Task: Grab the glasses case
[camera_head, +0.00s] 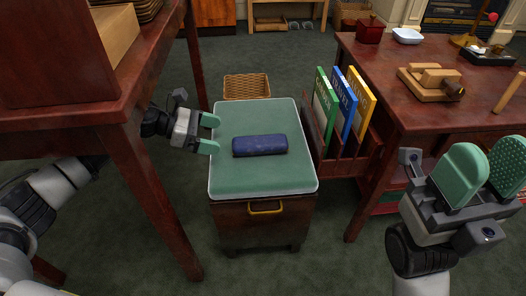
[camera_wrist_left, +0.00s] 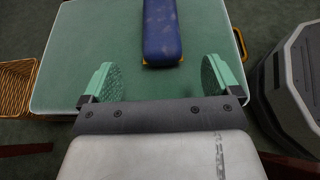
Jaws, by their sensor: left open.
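The glasses case (camera_head: 260,145) is a dark blue, oblong box lying on the green padded top (camera_head: 262,178) of a low wooden chest. My left gripper (camera_head: 211,134) is open at the left edge of this top, with its green fingers pointing toward the case's left end and a gap between. In the left wrist view, the case (camera_wrist_left: 161,30) lies ahead of the open fingers (camera_wrist_left: 160,78), roughly centred between them, its far end cut off by the frame. My right gripper (camera_head: 487,172) is open and empty at the right, in front of the right desk.
A wicker basket (camera_head: 247,87) stands behind the chest. A rack of upright books (camera_head: 343,103) borders the chest on the right, beside a red-brown desk (camera_head: 420,115). A wooden table (camera_head: 60,118) stands at left, above my left arm. The padded top around the case is clear.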

